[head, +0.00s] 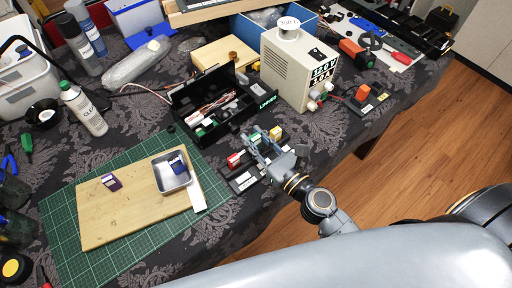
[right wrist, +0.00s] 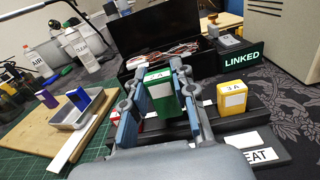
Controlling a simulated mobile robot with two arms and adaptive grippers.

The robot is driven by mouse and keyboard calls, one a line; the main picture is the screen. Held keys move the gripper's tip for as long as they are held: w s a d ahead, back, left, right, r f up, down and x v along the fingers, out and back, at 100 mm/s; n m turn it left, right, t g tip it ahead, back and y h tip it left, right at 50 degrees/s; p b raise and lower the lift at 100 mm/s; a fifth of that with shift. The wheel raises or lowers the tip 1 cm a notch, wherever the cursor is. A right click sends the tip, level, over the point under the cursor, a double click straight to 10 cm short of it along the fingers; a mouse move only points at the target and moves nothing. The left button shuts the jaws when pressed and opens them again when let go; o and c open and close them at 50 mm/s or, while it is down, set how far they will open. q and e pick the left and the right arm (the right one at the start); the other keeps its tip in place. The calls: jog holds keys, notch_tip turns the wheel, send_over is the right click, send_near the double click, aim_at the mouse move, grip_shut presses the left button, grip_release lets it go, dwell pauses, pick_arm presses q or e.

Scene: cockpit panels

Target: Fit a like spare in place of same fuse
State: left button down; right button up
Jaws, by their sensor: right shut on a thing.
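My right gripper (head: 262,143) is over the black fuse block (head: 240,184). It is shut on a green fuse with a white label (right wrist: 160,90), upright between the fingers in the right wrist view. I cannot tell whether the green fuse is seated or raised. A yellow fuse (right wrist: 232,98) marked 3A stands to its right, and a red fuse (head: 234,160) stands on the block to its left. A blue fuse (head: 176,164) lies in a metal tray (head: 160,178). A purple fuse (head: 111,182) lies on the wooden board (head: 125,215). My left gripper is not in view.
An open black box (head: 222,128) with wires and small parts stands just behind the block. A beige power unit (head: 290,75) stands at back right. A spray bottle (head: 84,110) stands at left. The green mat (head: 70,255) has free room around the board.

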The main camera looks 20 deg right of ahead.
jog(key=shift+w+d+f, duration=0.1)
jog(key=shift+w+f, duration=0.1)
jog(key=shift+f, duration=0.1)
jog(key=f+b, duration=0.3)
jog(key=shift+w+d+f, duration=0.1)
jog(key=shift+w+f, duration=0.1)
jog(key=shift+f, duration=0.2)
jog(key=o, duration=0.9)
jog(key=shift+o, duration=0.2)
jog(key=shift+r, duration=0.2)
